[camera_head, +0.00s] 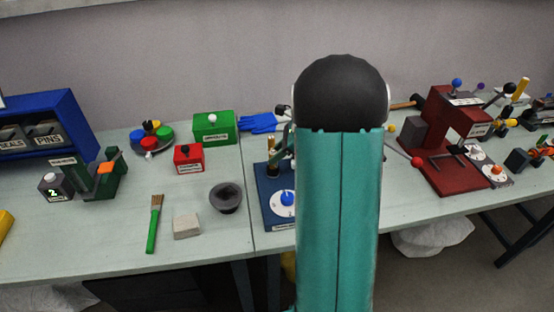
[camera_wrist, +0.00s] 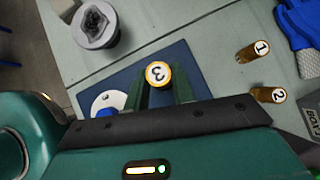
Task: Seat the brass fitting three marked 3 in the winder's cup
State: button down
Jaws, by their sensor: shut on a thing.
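The brass fitting three (camera_wrist: 158,74), its pale end face marked 3, shows between the two dark green fingers of my gripper (camera_wrist: 160,82) in the wrist view. My gripper is shut on it. Both are over the winder's blue base (camera_wrist: 189,58), which also shows in the head view (camera_head: 268,188) left of my arm. The winder's white dial with a blue knob (camera_head: 287,199) is at the base's front. The cup is hidden, so I cannot tell whether the fitting touches it. My arm hides much of the winder in the head view.
Brass fittings marked 1 (camera_wrist: 253,50) and 2 (camera_wrist: 268,95) are right of my gripper in the wrist view. A grey bowl (camera_head: 226,198) and a green box (camera_head: 214,127) stand left of the winder. A red machine (camera_head: 440,150) stands to the right.

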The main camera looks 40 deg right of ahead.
jog(key=shift+f, duration=1.15)
jog(key=c, duration=1.2)
grip_release()
jog(key=shift+f, duration=0.1)
jog(key=v, duration=1.1)
jog(key=s+a+r+n+g+h, duration=0.1)
jog(key=s+a+r+n, duration=0.25)
jog(key=a+n, duration=0.4)
jog(key=s+a+r+n+g+h, duration=0.15)
jog(key=a+r+n, duration=0.3)
jog(key=a, duration=0.65)
jog(key=s+a+n+t+h, duration=0.1)
jog(key=s+a+n, duration=0.2)
jog(key=a+n, duration=0.1)
jog(key=s+a+n+t+h, duration=0.1)
jog(key=s+a+n, duration=0.2)
jog(key=s+n, duration=0.1)
jog(key=s+a+n+t+h, duration=0.1)
jog(key=s+a+n, duration=0.3)
jog(key=n, duration=0.2)
jog(key=shift+a+f, duration=0.25)
jog(key=shift+a, duration=0.05)
